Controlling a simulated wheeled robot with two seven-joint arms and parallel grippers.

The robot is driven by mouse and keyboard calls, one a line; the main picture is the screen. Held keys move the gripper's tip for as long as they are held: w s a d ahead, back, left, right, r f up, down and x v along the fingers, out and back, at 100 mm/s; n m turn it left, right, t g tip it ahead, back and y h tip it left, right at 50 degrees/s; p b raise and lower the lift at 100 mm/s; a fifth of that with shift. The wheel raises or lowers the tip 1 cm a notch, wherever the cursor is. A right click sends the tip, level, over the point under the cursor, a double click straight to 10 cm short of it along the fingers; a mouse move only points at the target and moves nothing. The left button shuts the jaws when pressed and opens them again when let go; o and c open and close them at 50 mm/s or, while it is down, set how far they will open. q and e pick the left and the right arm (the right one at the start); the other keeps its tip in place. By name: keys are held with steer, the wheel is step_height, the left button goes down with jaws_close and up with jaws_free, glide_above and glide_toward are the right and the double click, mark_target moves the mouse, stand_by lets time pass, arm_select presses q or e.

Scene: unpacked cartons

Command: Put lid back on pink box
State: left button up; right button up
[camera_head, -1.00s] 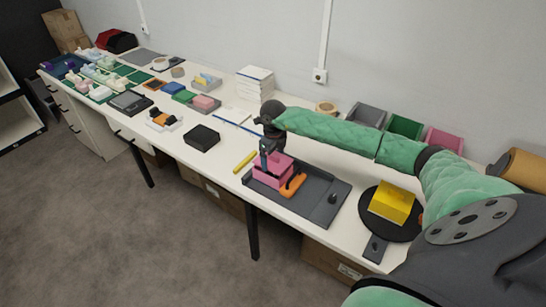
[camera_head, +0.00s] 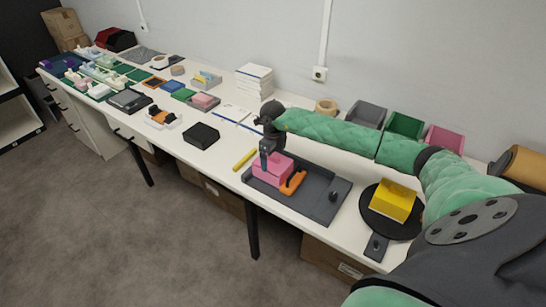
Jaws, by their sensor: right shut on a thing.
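The pink box (camera_head: 267,175) stands on the left part of a dark grey tray (camera_head: 318,205) on the white table. My right gripper (camera_head: 265,159) points down over the box's top and is shut on the pink lid (camera_head: 279,164). The lid is at the top of the box, with no clear gap visible between them; at this size I cannot tell whether it is fully seated. The gripper hides part of the lid. My left gripper does not show.
An orange tool (camera_head: 293,183) lies on the tray beside the box. A yellow stick (camera_head: 245,159) and a black box (camera_head: 201,136) are to the left. A yellow box (camera_head: 393,202) sits on a black disc at the right. Coloured bins stand along the wall.

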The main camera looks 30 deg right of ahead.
steer(key=shift+f, duration=0.4)
steer(key=o, duration=0.7)
steer(key=shift+w+r+b, duration=0.1)
steer(key=shift+r+b, duration=0.5)
step_height(320, 180, up, 6)
steer(key=shift+f+b, duration=0.2)
steer(key=shift+b, duration=0.9)
steer(key=shift+r, duration=0.55)
